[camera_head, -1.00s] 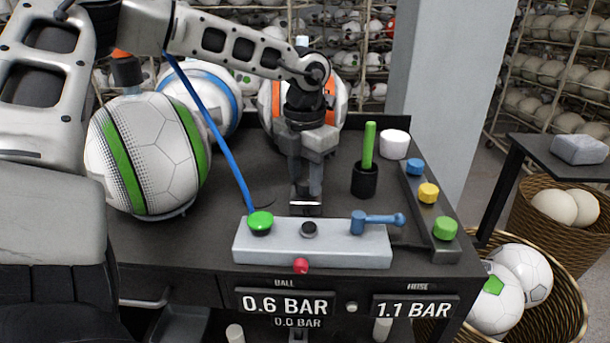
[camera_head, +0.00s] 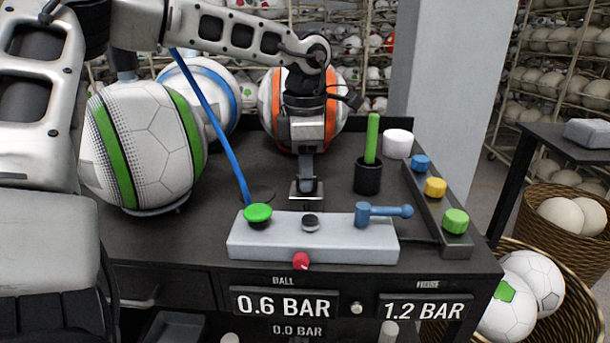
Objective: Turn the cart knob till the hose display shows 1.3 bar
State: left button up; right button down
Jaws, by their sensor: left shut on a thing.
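The hose display (camera_head: 424,309) on the cart's front reads 1.2 BAR. My right gripper is not in view.
The grey block carries a green button (camera_head: 258,212), a black knob (camera_head: 310,221), a blue lever (camera_head: 382,211) and a red knob (camera_head: 301,260). The ball display (camera_head: 284,302) reads 0.6 BAR. A green-striped ball (camera_head: 158,150) stands left; a black cup (camera_head: 368,177) stands right.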

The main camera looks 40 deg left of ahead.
pick_arm(q)
jog(key=shift+m, duration=1.5)
jog(key=o, duration=1)
notch_tip(320, 180, up, 16)
